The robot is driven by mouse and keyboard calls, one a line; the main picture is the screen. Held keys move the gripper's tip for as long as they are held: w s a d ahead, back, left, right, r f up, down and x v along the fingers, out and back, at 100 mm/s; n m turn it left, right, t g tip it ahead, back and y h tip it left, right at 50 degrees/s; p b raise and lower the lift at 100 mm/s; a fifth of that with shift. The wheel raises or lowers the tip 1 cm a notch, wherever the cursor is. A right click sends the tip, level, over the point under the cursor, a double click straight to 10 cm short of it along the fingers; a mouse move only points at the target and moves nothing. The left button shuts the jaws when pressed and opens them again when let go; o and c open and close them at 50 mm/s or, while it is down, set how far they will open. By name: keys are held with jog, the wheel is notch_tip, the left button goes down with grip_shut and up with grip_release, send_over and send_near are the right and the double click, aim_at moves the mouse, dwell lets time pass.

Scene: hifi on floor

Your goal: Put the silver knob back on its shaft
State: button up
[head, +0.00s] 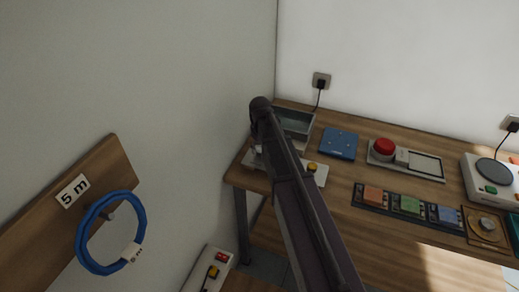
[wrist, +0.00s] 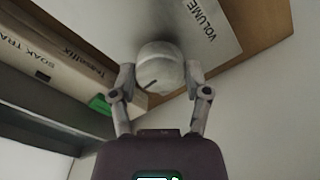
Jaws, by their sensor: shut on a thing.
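The silver knob (wrist: 160,68) is a pale grey, rounded cylinder with a dark line on its face. In the wrist view my gripper (wrist: 160,75) is shut on it, one finger on each side. A light plate marked VOLUME (wrist: 205,22) lies just beyond the knob, on a wooden surface. The shaft is not visible, and I cannot tell whether the knob touches the plate. In the head view my arm crosses the picture, and the gripper and knob cannot be made out.
In the wrist view, boxes with printed spines (wrist: 60,62) and a green object (wrist: 100,104) are at left. In the head view, a wooden table (head: 330,215) holds a grey tray (head: 296,122), a blue scale (head: 338,143) and a red button (head: 383,146). A blue ring (head: 82,238) hangs at left.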

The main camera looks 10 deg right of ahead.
aim_at(260, 149)
jog(key=shift+f+b, duration=0.6)
jog(key=shift+b, duration=0.05)
jog(key=o, duration=1)
jog(key=shift+r, duration=0.25)
notch_tip(260, 149, up, 13)
jog(key=p, duration=1.3)
jog(key=shift+f, duration=0.1)
jog(key=shift+s, duration=0.1)
jog(key=s+m, duration=0.1)
jog(key=s, duration=0.5)
jog(key=s+m, duration=0.1)
jog(key=s, duration=0.5)
jog(key=s+m, duration=0.1)
jog(key=s, duration=0.6)
jog(key=shift+a+m, duration=0.1)
jog(key=shift+m, duration=0.2)
jog(key=shift+f, duration=0.15)
